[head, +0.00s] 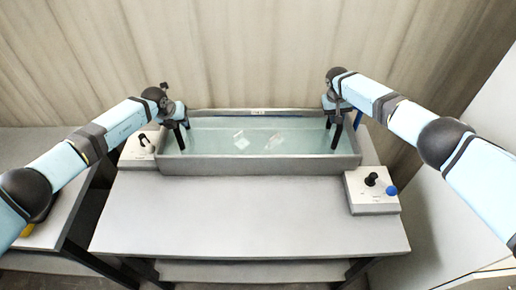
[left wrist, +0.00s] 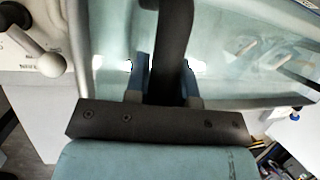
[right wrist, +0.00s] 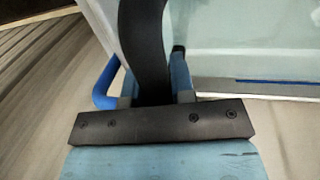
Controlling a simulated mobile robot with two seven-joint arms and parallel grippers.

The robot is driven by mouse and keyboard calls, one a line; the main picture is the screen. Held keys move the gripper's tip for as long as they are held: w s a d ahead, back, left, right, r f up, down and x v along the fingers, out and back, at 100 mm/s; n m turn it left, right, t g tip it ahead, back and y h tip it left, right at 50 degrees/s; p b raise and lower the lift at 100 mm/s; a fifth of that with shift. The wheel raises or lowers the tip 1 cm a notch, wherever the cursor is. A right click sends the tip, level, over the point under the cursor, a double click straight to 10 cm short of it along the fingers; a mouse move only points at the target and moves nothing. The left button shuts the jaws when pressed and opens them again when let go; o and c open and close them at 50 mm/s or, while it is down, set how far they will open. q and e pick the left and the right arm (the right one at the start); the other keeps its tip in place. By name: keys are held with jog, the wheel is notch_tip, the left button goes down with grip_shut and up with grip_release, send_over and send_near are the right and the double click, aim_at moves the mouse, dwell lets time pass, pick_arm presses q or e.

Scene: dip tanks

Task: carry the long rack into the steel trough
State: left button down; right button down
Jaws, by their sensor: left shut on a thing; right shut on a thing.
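The steel trough (head: 257,165) is a long grey tank along the back of the table, with pale blue-green liquid inside. My left gripper (head: 184,145) reaches down inside its left end, and my right gripper (head: 336,146) inside its right end. Both are shut. The left wrist view shows the left gripper (left wrist: 165,85) over the trough; the right wrist view shows the right gripper (right wrist: 158,80) at the trough's end.
A control box with a lever (head: 141,146) stands left of the trough. Another box with black and blue knobs (head: 372,201) stands at the right front. Two pale clear shapes (head: 241,140) show in the trough's middle. The front table top (head: 250,218) is clear.

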pick_arm(q)
jog(key=shift+f, duration=0.6)
pick_arm(e)
jog(key=shift+f, duration=0.6)
pick_arm(q)
jog(key=c, duration=1.2)
grip_release()
pick_arm(e)
jog(key=c, duration=1.2)
grip_release()
pick_arm(q)
jog(key=shift+o, duration=1.2)
jog(key=shift+s, duration=0.1)
pick_arm(e)
jog(key=shift+o, duration=1.1)
jog(key=shift+s, duration=0.1)
pick_arm(q)
jog(key=v, duration=1.2)
pick_arm(e)
notch_tip(320, 180, up, 12)
jog(key=a, duration=0.2)
jog(key=shift+a, duration=0.15)
